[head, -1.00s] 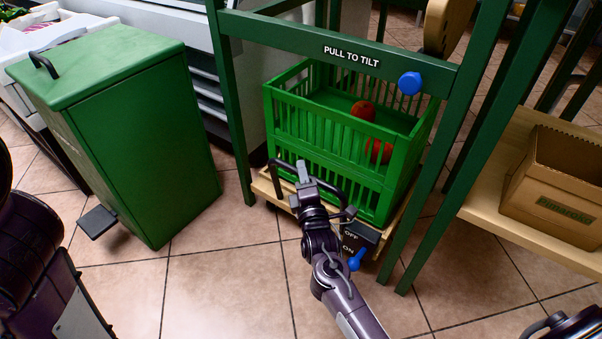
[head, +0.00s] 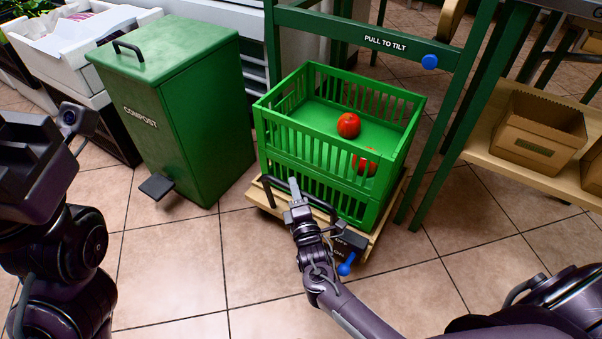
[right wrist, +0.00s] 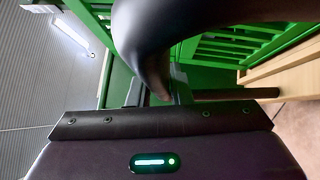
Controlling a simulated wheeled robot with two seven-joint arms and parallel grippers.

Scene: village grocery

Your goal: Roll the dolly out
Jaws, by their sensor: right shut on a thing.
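The dolly is a low wooden platform (head: 386,212) with a black bar handle (head: 268,190) at its near side. It carries two stacked green crates (head: 308,150), with red round items (head: 348,125) inside. My right gripper (head: 295,190) is shut on the handle. In the right wrist view the black handle (right wrist: 150,45) curves close across the jaws, and the fingertips are mostly hidden. A brake block marked OFF and ON with a blue lever (head: 346,265) sits at the dolly's near edge. My left arm shows at the left; its fingers are not visible.
A green compost bin (head: 165,115) with a pedal (head: 157,188) stands close on the left. A green frame marked PULL TO TILT (head: 385,42) stands behind the crates, its post to their right. A wooden shelf with cardboard boxes (head: 525,135) is at right. The near tiled floor is open.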

